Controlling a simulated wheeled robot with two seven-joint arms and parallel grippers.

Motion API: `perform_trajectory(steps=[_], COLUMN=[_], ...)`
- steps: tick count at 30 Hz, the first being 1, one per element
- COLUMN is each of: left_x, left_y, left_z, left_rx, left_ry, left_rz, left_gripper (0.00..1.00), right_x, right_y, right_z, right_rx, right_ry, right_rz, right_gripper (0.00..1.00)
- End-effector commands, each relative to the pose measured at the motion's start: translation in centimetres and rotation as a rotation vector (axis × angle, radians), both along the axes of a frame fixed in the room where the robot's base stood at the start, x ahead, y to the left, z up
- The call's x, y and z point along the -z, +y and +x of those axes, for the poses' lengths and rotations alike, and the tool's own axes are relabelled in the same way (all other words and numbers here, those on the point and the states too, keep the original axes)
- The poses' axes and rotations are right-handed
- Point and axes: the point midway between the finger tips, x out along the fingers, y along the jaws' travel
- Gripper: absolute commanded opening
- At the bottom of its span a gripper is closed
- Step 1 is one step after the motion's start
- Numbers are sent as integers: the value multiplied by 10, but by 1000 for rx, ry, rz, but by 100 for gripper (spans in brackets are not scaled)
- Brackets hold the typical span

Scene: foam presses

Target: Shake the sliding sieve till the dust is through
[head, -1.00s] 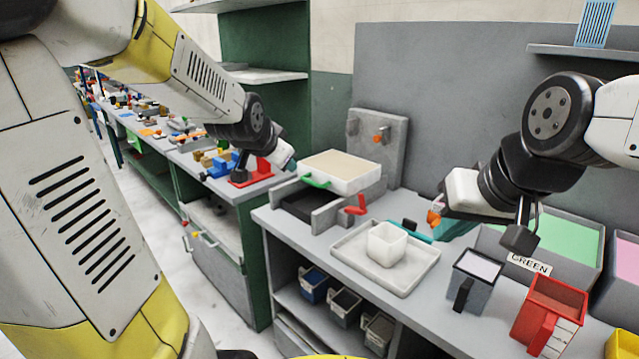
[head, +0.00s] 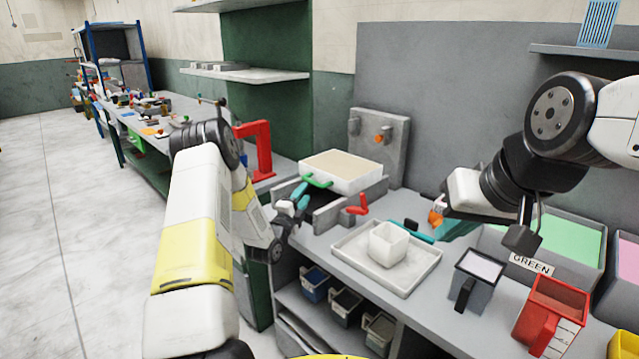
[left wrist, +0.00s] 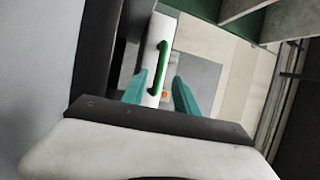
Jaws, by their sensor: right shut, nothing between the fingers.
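The sliding sieve (head: 342,170) is a white box with beige material inside, on a grey frame (head: 325,216) at the back of the bench. Its green handle (head: 317,180) is on the near left side. My left gripper (head: 296,198) is open, its teal fingers just below and in front of the handle. In the left wrist view the green handle (left wrist: 158,66) shows beyond and between the two fingertips (left wrist: 158,90), apparently not touched. My right gripper (head: 440,233) is shut and empty above the bench on the right. How much dust has passed is hidden.
A red lever (head: 357,206) sticks out right of the sieve frame. A white tray (head: 390,275) with a white cup (head: 387,244) stands in front. A grey jug (head: 476,282), a red jug (head: 548,312) and bins (head: 570,240) are on the right.

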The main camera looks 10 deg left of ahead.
Motion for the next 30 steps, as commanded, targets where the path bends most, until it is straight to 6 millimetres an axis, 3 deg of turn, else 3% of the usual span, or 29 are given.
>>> perform_trajectory(steps=[15,27,30], left_x=[-11,-13,-13], left_y=[-18,-20,-20], left_z=[64,73,73], left_rx=[0,-1,-1], left_ry=[-8,-6,-6], left_rz=[2,1,1], left_gripper=[36,36,16], right_x=[0,0,0], right_y=[0,0,0], right_z=[0,0,0], right_rx=[0,0,0], right_ry=[0,0,0], right_rz=[0,0,0], right_gripper=[0,0,0])
